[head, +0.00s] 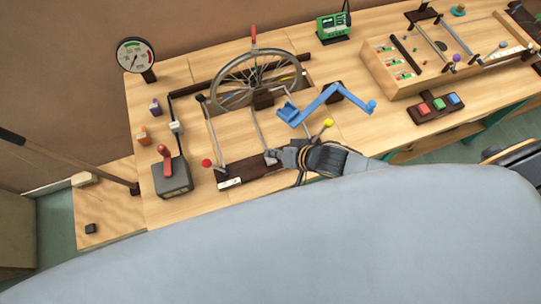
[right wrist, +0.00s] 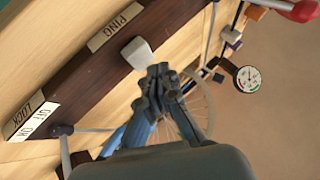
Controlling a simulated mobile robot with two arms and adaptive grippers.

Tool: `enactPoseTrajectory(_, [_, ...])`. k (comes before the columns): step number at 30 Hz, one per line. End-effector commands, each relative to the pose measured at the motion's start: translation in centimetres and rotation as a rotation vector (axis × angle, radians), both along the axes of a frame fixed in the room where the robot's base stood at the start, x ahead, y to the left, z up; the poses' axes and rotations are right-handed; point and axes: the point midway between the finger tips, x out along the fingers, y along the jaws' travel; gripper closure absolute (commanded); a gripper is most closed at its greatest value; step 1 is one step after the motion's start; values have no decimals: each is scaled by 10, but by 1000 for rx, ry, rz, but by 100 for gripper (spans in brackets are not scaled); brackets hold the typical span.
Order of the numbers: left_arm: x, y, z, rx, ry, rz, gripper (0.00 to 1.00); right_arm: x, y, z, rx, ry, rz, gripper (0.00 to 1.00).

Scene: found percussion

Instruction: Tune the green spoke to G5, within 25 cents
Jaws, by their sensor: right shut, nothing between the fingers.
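A spoked wheel (head: 252,82) stands in a frame at the back of the bench; it shows partly behind my fingers in the right wrist view (right wrist: 196,110). I cannot pick out the green spoke for certain. My right gripper (head: 275,157) is shut and empty, above the dark wooden bar (head: 262,169) in front of the wheel. In the right wrist view its closed fingertips (right wrist: 161,72) are close beside a pale grey lever end (right wrist: 138,53) near the PING label (right wrist: 114,27); I cannot tell if they touch. My left gripper is not in view.
A blue crank (head: 318,103) and a yellow knob (head: 328,123) are close to my right gripper. A round gauge (head: 135,56) and green meter (head: 334,27) are at the back.

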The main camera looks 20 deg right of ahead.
Motion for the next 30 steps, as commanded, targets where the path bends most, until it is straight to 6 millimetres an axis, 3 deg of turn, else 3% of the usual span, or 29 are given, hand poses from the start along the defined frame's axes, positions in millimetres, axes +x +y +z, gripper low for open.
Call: enactPoseTrajectory(30, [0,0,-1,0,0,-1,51,0,0,-7,1,0,-1,100])
